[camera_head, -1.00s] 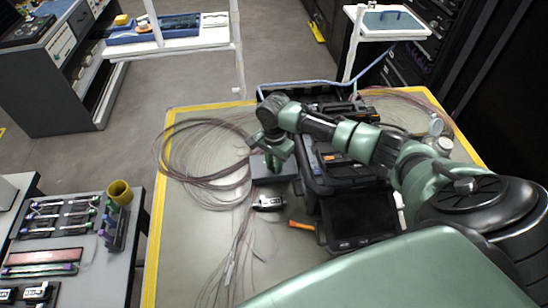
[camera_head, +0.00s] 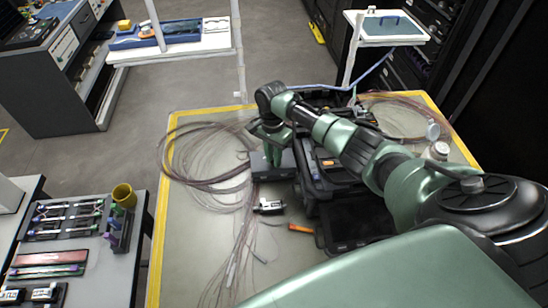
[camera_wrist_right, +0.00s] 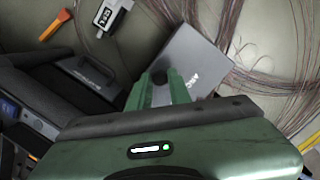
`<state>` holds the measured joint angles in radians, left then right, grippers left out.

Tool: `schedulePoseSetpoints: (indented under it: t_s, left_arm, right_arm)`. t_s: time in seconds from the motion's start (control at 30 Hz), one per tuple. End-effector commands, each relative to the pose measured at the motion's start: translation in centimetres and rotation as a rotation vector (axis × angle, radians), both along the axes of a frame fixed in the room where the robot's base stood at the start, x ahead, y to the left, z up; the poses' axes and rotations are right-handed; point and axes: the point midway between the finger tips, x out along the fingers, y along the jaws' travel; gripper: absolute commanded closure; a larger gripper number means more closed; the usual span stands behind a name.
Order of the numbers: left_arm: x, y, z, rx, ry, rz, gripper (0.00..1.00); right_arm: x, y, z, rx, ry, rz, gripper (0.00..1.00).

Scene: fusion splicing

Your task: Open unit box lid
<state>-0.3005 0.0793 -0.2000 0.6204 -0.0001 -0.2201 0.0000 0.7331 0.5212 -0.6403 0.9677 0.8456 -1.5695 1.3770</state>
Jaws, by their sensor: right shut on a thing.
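The unit box (camera_head: 260,173) is a small grey box on the mat, left of the black case. My right gripper (camera_head: 273,156) comes down over the box from above. In the right wrist view its two green fingers (camera_wrist_right: 160,82) are shut at the lid's near edge. The fingers and palm hide the grip point and part of the box, so I cannot tell how far the lid is raised. My left gripper is out of view.
A black case (camera_head: 312,190) with tools stands right of the box, under my arm. A white device (camera_head: 268,206) and an orange tool (camera_head: 300,228) lie in front. Loose fibre coils (camera_head: 195,155) spread left of the box. A side table (camera_head: 90,270) stands at left.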

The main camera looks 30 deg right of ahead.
Motion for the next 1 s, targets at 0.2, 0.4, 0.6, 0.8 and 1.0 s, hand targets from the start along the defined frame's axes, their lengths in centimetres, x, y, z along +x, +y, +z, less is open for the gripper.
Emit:
schedulePoseSetpoints:
  t_s: [0.2, 0.4, 0.6, 0.8, 1.0]
  left_arm:
    - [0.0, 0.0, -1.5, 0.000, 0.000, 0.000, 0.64]
    - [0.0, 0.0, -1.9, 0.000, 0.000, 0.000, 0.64]
    - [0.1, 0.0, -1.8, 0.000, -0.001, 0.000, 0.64]
    - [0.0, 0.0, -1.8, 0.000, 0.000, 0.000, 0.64]
    - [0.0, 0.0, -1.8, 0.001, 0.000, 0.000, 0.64]
  right_arm:
    - [1.2, -0.3, 0.4, 0.043, 0.079, -0.004, 1.00]
    - [1.5, -0.6, 0.7, 0.055, 0.110, 0.001, 1.00]
    - [1.4, -0.7, 0.8, 0.053, 0.111, 0.000, 1.00]
    - [1.4, -0.7, 0.7, 0.053, 0.111, 0.000, 1.00]
    - [1.4, -0.7, 0.7, 0.054, 0.110, 0.000, 1.00]
